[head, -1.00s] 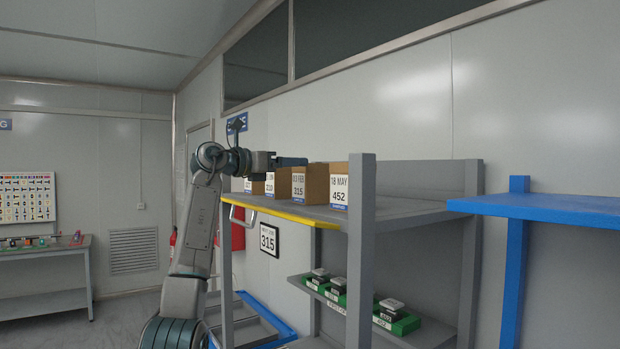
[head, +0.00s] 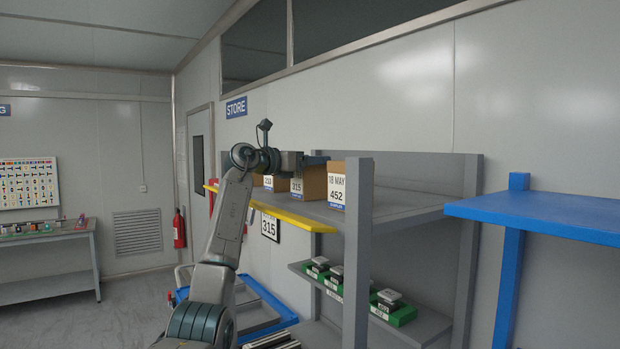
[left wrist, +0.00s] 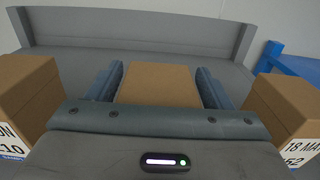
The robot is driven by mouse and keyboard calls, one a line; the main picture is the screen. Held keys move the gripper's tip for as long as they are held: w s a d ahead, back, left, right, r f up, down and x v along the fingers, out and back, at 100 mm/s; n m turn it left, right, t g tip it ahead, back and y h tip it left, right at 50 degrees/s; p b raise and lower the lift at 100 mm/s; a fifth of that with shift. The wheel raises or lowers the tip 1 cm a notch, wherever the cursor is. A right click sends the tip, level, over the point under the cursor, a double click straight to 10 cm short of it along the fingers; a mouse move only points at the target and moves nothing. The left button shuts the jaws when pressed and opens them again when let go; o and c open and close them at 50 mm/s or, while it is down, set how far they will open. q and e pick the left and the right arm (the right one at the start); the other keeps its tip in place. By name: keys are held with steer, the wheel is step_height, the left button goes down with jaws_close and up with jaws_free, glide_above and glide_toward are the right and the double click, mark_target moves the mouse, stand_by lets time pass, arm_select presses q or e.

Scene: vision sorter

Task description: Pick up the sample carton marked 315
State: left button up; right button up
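The carton marked 315 (head: 315,184) is a brown box with a white label, standing on the grey shelf's top deck between two other cartons. My left gripper (head: 316,160) is level with its top edge in the head view. In the left wrist view the brown top of a carton (left wrist: 158,85) lies between the fingers of the left gripper (left wrist: 159,82), with a narrow gap on each side. The fingers look open. That carton's label is hidden there, but its neighbours' labels show. My right gripper is in neither view.
Carton 452 (head: 337,186) stands just to the right, near a grey shelf post (head: 358,250). Another carton (head: 279,183) stands to the left. A yellow strip (head: 275,212) edges the shelf. A blue table (head: 550,212) is at the right. Green trays (head: 398,314) sit on the lower shelf.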

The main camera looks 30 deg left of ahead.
arm_select(q)
steer(key=shift+s+a, duration=0.1)
steer(key=c, duration=0.7)
steer(key=shift+r, duration=0.1)
steer(key=c, duration=0.7)
steer(key=shift+r, duration=0.15)
